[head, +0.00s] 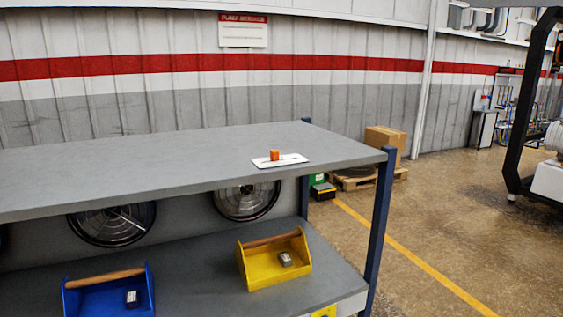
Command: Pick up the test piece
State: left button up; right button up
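No thing in view is labelled as the test piece, and I cannot tell for certain which one it is. A small orange block (274,155) stands on a flat white plate (264,164) near the right end of the upper shelf. A small grey piece (285,259) lies in a yellow open carrier (262,278) on the lower shelf. Neither of my grippers is in view.
The grey upper shelf (150,168) is bare left of the plate. A blue post (379,225) stands at its right front corner. Round fans (112,223) show between the shelves. A cardboard box (385,140) sits on a pallet behind. The floor (450,220) at right is clear.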

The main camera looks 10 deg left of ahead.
aim_at(133, 296)
jog(key=u, duration=1.35)
